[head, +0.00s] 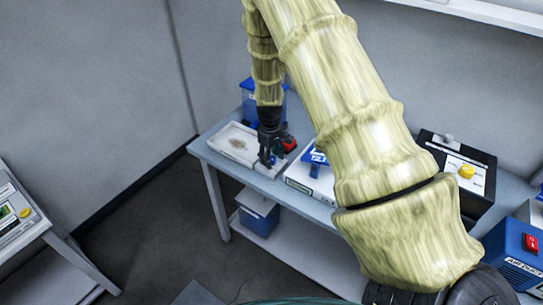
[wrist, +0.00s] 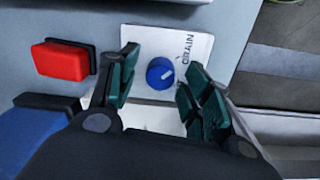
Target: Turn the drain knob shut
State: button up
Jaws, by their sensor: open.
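The drain knob (wrist: 160,72) is a small round blue knob with a white pointer line. It sits on a white plate (wrist: 188,92) marked "DRAIN" in the wrist view. The pointer line slants up to the right in that view. My gripper (wrist: 160,88) is open, with green-padded fingers on the left and right of the knob. I see no finger touching the knob. In the head view my gripper (head: 270,160) is at the front right of a pale tray, and the knob cannot be made out there.
A red block-like button (wrist: 63,62) lies left of the knob, with a blue object (wrist: 45,125) below it. The pale tray (head: 236,143) stands on the bench (head: 205,150). A white device (head: 310,178), a black box with a yellow knob (head: 466,172) and a blue box (head: 515,250) stand to the right.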

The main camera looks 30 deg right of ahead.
jog(key=c, duration=1)
jog(key=shift+c, duration=0.2)
